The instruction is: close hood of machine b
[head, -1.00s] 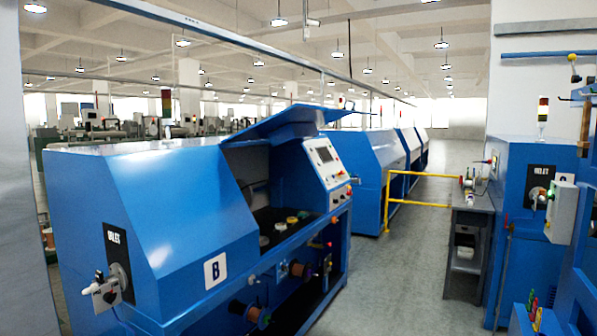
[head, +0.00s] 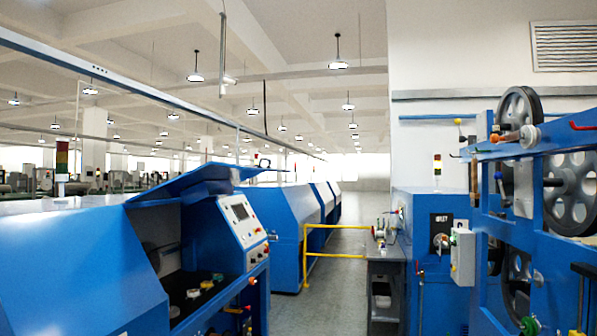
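Machine B (head: 70,262) is the blue machine at the lower left in the head view. Its hood (head: 195,180) is raised, a blue panel tilted up over the open work bay (head: 165,245). Several small spools (head: 207,283) lie inside the bay. A control panel (head: 240,222) with a screen and buttons stands at the right of the opening. The B label seen earlier is out of the frame. My gripper is not in view.
More blue machines (head: 285,225) line the left. A blue frame with grey pulley wheels (head: 575,185) stands close at the right. The aisle floor between is clear.

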